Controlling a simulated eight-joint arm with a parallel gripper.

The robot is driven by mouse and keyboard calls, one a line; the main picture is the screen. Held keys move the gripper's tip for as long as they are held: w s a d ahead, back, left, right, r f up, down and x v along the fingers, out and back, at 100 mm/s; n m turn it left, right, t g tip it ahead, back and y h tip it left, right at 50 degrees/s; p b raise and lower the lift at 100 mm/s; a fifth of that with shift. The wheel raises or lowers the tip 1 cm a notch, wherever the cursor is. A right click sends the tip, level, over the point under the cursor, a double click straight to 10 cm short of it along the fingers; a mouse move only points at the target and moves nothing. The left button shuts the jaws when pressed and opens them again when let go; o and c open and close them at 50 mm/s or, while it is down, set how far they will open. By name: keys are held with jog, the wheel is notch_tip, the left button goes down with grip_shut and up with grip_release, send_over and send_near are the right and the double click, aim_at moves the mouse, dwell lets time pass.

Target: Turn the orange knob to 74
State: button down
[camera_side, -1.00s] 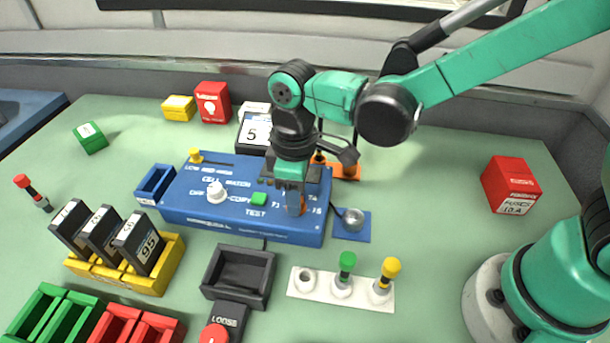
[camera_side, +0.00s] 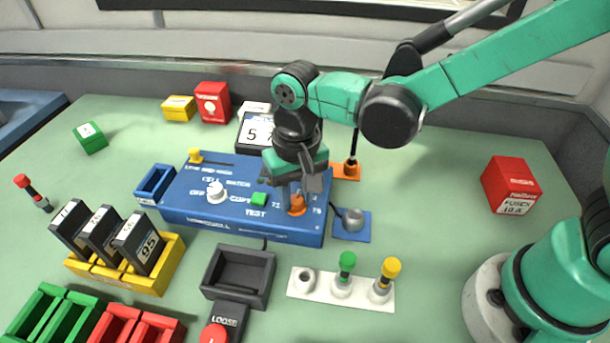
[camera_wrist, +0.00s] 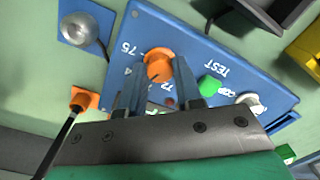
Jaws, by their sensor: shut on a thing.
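The orange knob (camera_side: 297,204) sits on the right part of the blue control box (camera_side: 180,212), with numbers printed around it. In the wrist view the knob (camera_wrist: 158,66) shows between the fingertips, with 75 and 72 readable beside it. My gripper (camera_side: 297,192) points down at the knob from above and is shut on it. In the wrist view the two fingers of my gripper (camera_wrist: 158,82) stand on either side of the knob. The knob's pointer and exact setting are too small or hidden to read.
A green button (camera_side: 259,199) and a white knob (camera_side: 216,193) sit left of the orange knob. A silver dome on a blue plate (camera_side: 352,221) stands close to the box's right. A display (camera_side: 256,130) is behind. A white peg rack (camera_side: 318,290) lies in front.

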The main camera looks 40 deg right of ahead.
aim_at(298, 199)
jog(key=shift+m, duration=1.7)
jog(key=c, duration=0.6)
grip_release()
jog(key=shift+r, duration=0.15)
jog(key=shift+r, duration=2.7)
jog(key=shift+d, duration=0.1)
jog(key=s+d+r+n+t, duration=0.1)
jog(key=d+n+t, duration=0.1)
jog(key=d, duration=0.5)
jog(key=s+d+r+n+t, duration=0.2)
jog(key=d+t, duration=0.3)
jog(key=d, duration=0.3)
jog(key=shift+s+n, duration=0.25)
jog(key=shift+n, duration=0.25)
